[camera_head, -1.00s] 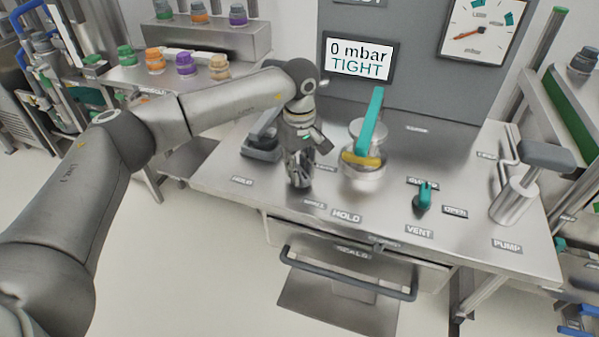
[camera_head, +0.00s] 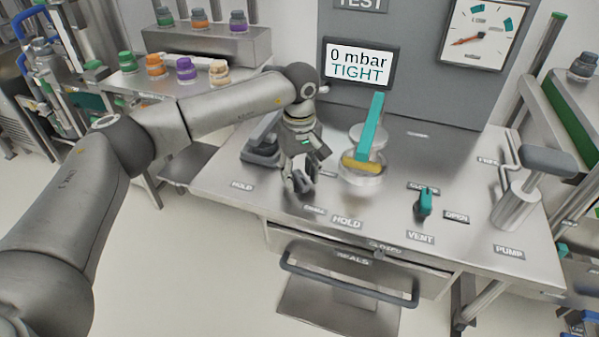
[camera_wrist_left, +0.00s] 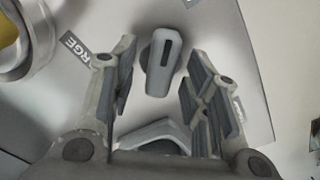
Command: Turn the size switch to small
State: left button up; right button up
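The size switch (camera_wrist_left: 163,62) shows in the left wrist view as a grey, elongated knob with a dark slot near its top end. It lies between the two fingers of my left gripper (camera_wrist_left: 160,55), with clear gaps on both sides. A label ending in "RGE" (camera_wrist_left: 74,47) is on the panel to its left; a label at the right is mostly hidden by a finger. In the head view my left gripper (camera_head: 299,185) is open, pointing down over the bench top, and hides the switch. My right gripper is not in view.
A glass vessel with a teal lever (camera_head: 370,125) and yellow part stands just right of the gripper. A grey-handled device (camera_head: 262,150) is at its left. A teal vent knob (camera_head: 424,203) and a pump (camera_head: 520,195) are farther right on the steel bench (camera_head: 460,240).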

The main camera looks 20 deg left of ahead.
aim_at(299, 175)
pick_arm(q)
notch_tip(299, 175, up, 12)
dwell(0.6)
jog(key=shift+f, duration=0.1)
dwell(0.4)
